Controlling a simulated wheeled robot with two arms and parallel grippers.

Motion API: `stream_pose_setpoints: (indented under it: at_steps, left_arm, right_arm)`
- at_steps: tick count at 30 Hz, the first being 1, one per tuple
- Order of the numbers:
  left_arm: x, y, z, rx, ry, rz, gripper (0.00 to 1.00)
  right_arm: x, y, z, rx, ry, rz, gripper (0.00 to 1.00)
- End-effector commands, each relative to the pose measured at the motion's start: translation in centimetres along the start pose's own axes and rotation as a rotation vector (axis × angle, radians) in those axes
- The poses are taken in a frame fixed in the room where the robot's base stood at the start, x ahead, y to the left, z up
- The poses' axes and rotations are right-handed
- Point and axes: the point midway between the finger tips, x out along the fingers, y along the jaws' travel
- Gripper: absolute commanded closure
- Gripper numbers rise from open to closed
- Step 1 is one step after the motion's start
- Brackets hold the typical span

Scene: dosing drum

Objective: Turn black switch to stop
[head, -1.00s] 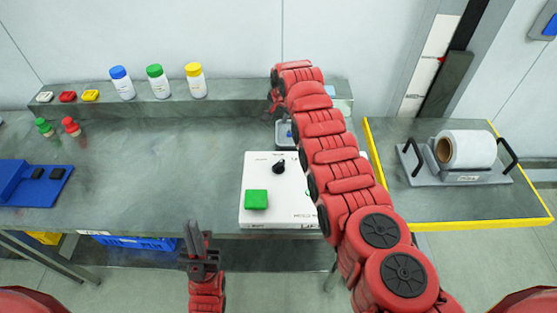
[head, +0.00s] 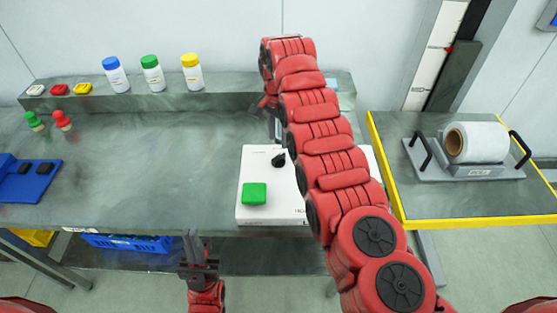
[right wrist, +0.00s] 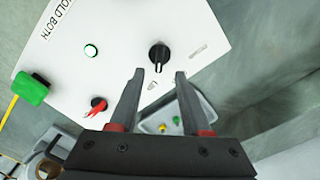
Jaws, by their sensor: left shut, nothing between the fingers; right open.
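The black switch (head: 279,160) is a small knob near the back of the white control box (head: 285,212). In the right wrist view the switch (right wrist: 159,55) shows upright in the picture, with its pointer toward the bottom and small print beside it. My right gripper (right wrist: 161,78) is open, its fingertips just short of the switch in the picture, with nothing between them. My left gripper (head: 190,240) is shut and empty in front of the table edge.
A green button (head: 255,193) is on the box's front left. My right arm covers the box's right side. Bottles (head: 152,74) stand on the back ledge.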

Motion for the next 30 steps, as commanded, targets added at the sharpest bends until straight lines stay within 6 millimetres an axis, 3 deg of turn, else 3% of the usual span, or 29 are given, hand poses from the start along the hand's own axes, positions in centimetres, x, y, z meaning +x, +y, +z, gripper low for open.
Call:
stream_pose_setpoints:
  at_steps: [1,12,24,30]
  left_arm:
    - [1.0,-0.1,-0.2,0.000,0.002,0.000,1.00]
    - [2.6,-0.1,-0.5,0.000,0.002,0.000,1.00]
    - [2.6,-0.1,-0.5,0.000,0.002,0.000,1.00]
    - [2.6,-0.1,-0.5,0.000,0.002,0.000,1.00]
  right_arm:
    - [0.4,0.1,0.0,0.001,-0.001,0.004,0.53]
    - [6.3,0.1,0.0,0.001,-0.001,0.002,0.53]
    - [7.2,0.0,-0.1,0.001,0.001,-0.001,0.53]
    - [7.2,0.0,-0.1,0.001,0.001,-0.001,0.89]
